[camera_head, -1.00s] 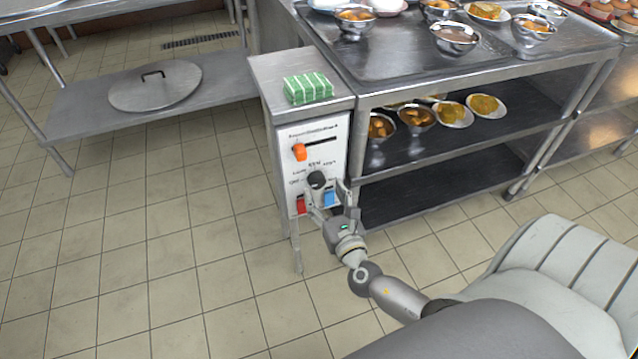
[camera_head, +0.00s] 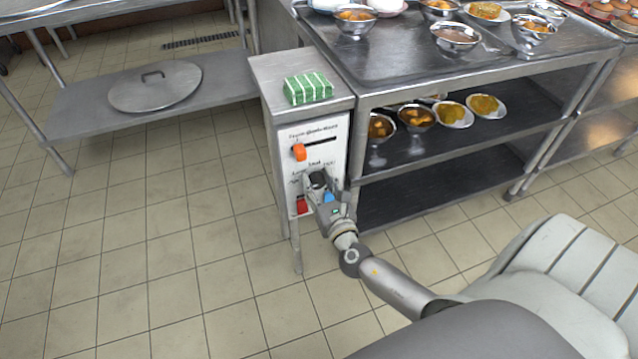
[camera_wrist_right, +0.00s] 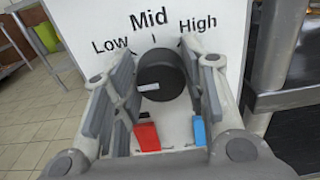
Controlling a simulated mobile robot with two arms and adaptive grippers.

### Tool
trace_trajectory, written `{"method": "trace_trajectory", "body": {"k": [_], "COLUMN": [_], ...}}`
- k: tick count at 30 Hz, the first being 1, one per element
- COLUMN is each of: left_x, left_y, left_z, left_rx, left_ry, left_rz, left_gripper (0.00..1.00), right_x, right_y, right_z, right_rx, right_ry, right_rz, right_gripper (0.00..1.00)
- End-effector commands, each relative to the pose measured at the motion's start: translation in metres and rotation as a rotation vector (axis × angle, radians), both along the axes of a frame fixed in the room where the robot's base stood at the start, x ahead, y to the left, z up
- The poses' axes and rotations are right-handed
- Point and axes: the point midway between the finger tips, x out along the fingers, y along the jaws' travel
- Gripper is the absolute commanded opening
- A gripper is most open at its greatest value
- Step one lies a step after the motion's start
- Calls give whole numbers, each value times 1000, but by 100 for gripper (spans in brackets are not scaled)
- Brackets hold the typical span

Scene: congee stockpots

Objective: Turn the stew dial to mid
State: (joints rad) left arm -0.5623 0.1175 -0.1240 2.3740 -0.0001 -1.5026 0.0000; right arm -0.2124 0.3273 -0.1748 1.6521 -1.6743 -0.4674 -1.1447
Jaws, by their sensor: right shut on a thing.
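The control panel (camera_head: 331,145) is a white plate on the front of a steel cabinet. Its black round dial (camera_head: 317,179) also shows in the right wrist view (camera_wrist_right: 160,72), below the printed words Low, Mid and High. A short white mark on the dial face lies nearly level, slightly tilted, not in line with the tick under Mid. My right gripper (camera_head: 319,184) is at the panel, shut on the dial, with one finger on each side of it in the wrist view (camera_wrist_right: 160,88). My left gripper is not in view.
A red switch (camera_wrist_right: 147,136) and a blue switch (camera_wrist_right: 199,130) sit just below the dial. A green striped box (camera_head: 308,88) lies on the cabinet top. A shelf unit with bowls stands at right.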

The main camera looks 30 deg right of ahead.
Motion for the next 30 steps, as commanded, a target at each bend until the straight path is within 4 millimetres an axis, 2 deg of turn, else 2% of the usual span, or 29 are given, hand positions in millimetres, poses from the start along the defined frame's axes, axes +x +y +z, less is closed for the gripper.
{"method": "trace_trajectory", "body": {"k": [9,14,25,27,30], "left_x": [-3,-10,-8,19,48], "left_y": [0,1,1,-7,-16], "left_z": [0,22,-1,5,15], "left_rx": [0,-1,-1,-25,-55], "left_ry": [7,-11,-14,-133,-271], "left_rz": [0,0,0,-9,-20], "left_gripper": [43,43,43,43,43], "right_x": [0,0,-1,-1,-1], "right_y": [0,0,-2,-2,-2], "right_z": [-1,-2,-4,-4,-4], "right_rx": [27,93,367,425,504], "right_ry": [-7,-22,-89,-102,-122], "right_rz": [0,1,0,0,0], "right_gripper": [16,16,16,16,16]}}
